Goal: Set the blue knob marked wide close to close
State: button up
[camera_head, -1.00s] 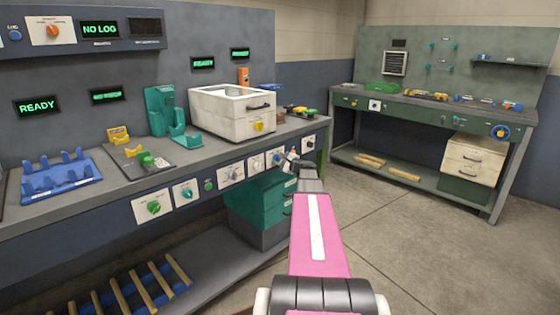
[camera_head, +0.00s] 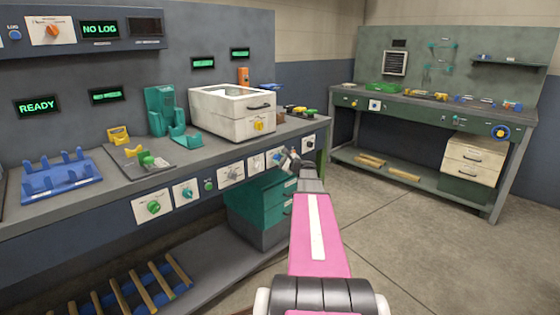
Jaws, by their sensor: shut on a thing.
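A row of dials is set in the front face of the near grey bench. A small blue knob (camera_head: 276,157) shows on a white plate toward the right end of this row, and its printed marks are too small to read. My gripper (camera_head: 288,157) is at this plate, shut, with its tips at the blue knob. The arm and fingers partly cover the plate, so the grip itself and the knob's exact angle are hard to see.
A green dial (camera_head: 153,207), a teal dial (camera_head: 187,192) and a grey dial (camera_head: 231,174) are to the left on the same face. Open floor lies to the right, before a second bench (camera_head: 430,105).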

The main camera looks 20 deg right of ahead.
jog(key=o, duration=0.9)
jog(key=shift+s, duration=0.1)
jog(key=v, duration=1)
jog(key=shift+s+d, duration=0.15)
jog(key=shift+s, duration=0.2)
jog(key=s+a+f+n+g+y, duration=0.1)
jog(key=s+a+f+n+g, duration=0.2)
jog(key=a, duration=0.6)
jog(key=s+a+f+n+g, duration=0.1)
jog(key=a+f+n+g, duration=0.35)
jog(key=a, duration=0.35)
jog(key=s+a+f+n+g+y, duration=0.1)
jog(key=s+a+f+n+g, duration=0.2)
jog(key=a, duration=0.6)
jog(key=s+a+f+n+g+h, duration=0.2)
jog(key=s+a+f+n, duration=0.1)
jog(key=s+n, duration=0.1)
jog(key=s+a+f+n+g+h, duration=0.2)
jog(key=s+a+f+n+h, duration=0.1)
jog(key=s+a+n, duration=0.1)
jog(key=s+a+f+n+g+h, duration=0.2)
jog(key=s+a+f+n+h, duration=0.1)
jog(key=s, duration=0.3)
jog(key=shift+a+n+g, duration=0.25)
jog(key=shift+a+n, duration=0.15)
jog(key=shift+n, duration=0.45)
